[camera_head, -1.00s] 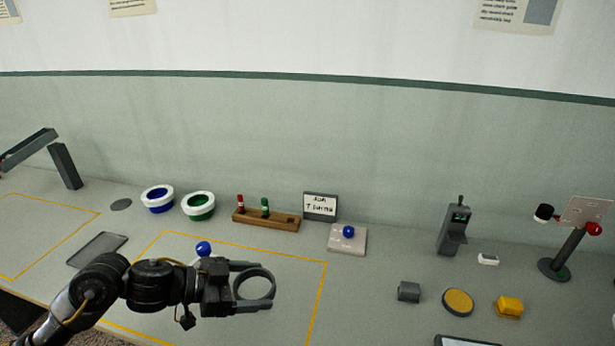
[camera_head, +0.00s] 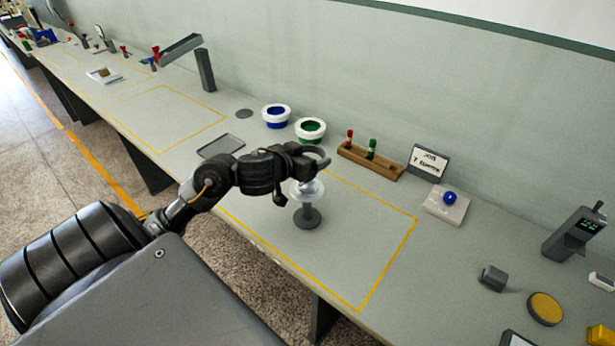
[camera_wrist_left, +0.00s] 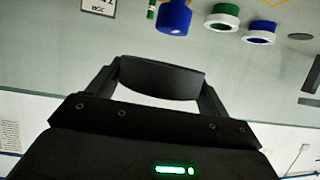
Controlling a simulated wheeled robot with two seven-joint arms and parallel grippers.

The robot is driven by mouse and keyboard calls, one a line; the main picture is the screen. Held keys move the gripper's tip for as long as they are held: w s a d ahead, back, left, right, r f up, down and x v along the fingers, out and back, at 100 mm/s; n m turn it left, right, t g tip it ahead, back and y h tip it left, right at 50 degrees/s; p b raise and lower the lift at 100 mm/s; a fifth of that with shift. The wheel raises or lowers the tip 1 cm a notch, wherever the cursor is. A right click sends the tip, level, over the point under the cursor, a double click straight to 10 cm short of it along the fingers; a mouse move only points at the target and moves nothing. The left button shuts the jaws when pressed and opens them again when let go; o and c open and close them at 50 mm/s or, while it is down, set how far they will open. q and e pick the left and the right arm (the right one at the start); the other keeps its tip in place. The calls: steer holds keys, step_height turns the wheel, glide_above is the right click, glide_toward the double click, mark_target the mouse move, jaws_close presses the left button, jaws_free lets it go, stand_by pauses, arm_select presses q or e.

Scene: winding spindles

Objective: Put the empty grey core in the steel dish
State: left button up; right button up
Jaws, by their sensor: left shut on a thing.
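My left gripper (camera_head: 315,157) is shut on the grey core (camera_head: 322,152), an empty ring, held above the bench behind a round-footed stand. The core also shows in the left wrist view (camera_wrist_left: 160,78), dark between the two fingers. A shallow grey rectangular tray (camera_head: 221,146) lies left of the gripper, and a flat grey disc (camera_head: 244,113) lies behind it. I cannot tell for sure which of these is the steel dish. My right gripper is not in view.
The stand (camera_head: 307,217) with a pale, clear flange rises just below my left gripper. A wooden rack (camera_head: 370,163) is to the right. The yellow-outlined area right of the stand is clear.

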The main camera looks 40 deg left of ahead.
mark_target(303, 185)
arm_select(q)
steer(key=shift+a, duration=0.2)
steer(key=shift+f, duration=0.1)
step_height(303, 185, down, 5)
steer(key=b, duration=0.4)
step_height(303, 185, down, 4)
steer(key=b, duration=0.2)
steer(key=shift+s+r+b, duration=0.1)
steer(key=shift+r+b, duration=0.1)
steer(key=shift+b, duration=0.2)
steer(key=shift+f, duration=0.5)
steer(key=shift+f, duration=0.1)
